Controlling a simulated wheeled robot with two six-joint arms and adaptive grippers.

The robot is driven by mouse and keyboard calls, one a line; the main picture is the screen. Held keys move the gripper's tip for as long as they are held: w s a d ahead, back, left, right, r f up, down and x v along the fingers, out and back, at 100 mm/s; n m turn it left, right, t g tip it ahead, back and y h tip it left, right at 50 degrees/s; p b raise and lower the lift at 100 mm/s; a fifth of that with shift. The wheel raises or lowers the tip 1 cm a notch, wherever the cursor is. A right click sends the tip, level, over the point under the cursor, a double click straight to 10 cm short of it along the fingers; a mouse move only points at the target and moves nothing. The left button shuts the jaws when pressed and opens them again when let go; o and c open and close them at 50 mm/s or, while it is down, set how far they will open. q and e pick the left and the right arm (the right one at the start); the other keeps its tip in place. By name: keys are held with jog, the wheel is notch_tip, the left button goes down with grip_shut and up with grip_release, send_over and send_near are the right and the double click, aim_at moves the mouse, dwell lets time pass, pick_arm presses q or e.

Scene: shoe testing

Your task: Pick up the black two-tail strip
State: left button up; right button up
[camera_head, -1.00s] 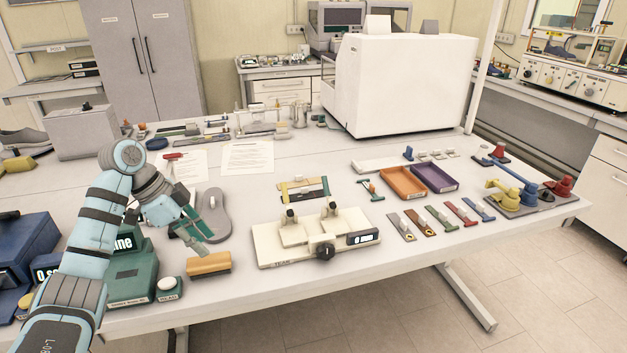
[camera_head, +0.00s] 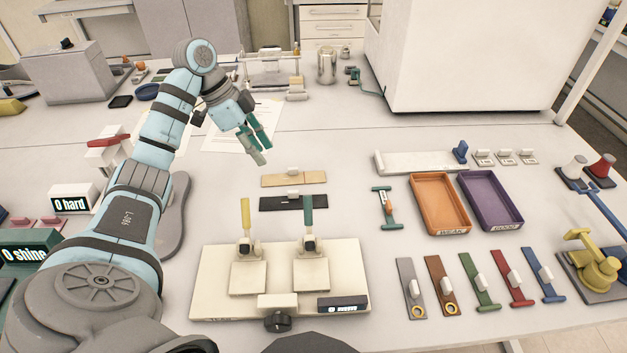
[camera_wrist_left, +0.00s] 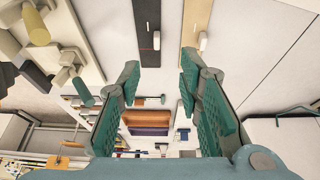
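The black strip (camera_head: 290,203) lies flat on the table behind the cream two-clamp fixture (camera_head: 215,270), with a small white tab at its middle. The yellow and green clamp levers stand close in front of it. A tan strip (camera_head: 290,180) lies parallel just behind it. My left gripper (camera_head: 257,148) is open and empty above the table, behind and left of both strips. In the left wrist view, the open fingers (camera_wrist_left: 160,82) have nothing between them; the black strip (camera_wrist_left: 147,28) and tan strip (camera_wrist_left: 194,32) show beyond them. My right gripper is out of view.
An orange tray (camera_head: 416,205) and a purple tray (camera_head: 513,230) stand to the right, with several coloured strips (camera_head: 480,281) in front. A white block-like bar (camera_head: 415,163) lies behind the trays. Papers (camera_head: 215,137) lie under the left arm.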

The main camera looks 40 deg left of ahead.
pick_arm(q)
jog(key=b, duration=0.3)
send_near(289, 191)
jog(key=f+b, duration=0.1)
jog(key=s+f+b, duration=0.1)
jog(key=shift+s+d+f+b, duration=0.2)
jog(key=shift+d+f+b, duration=0.05)
jog(key=shift+f+b, duration=0.1)
jog(key=w+f, duration=0.1)
jog(key=w+d+f, duration=0.1)
jog(key=f, duration=0.1)
jog(key=w+d+f, duration=0.1)
jog(key=f, duration=0.1)
jog(key=shift+w+f, duration=0.25)
jog(key=shift+s+r, duration=0.1)
jog(key=shift+s, duration=0.1)
jog(key=shift+c, duration=1.1)
jog(key=shift+w, duration=0.1)
grip_shut()
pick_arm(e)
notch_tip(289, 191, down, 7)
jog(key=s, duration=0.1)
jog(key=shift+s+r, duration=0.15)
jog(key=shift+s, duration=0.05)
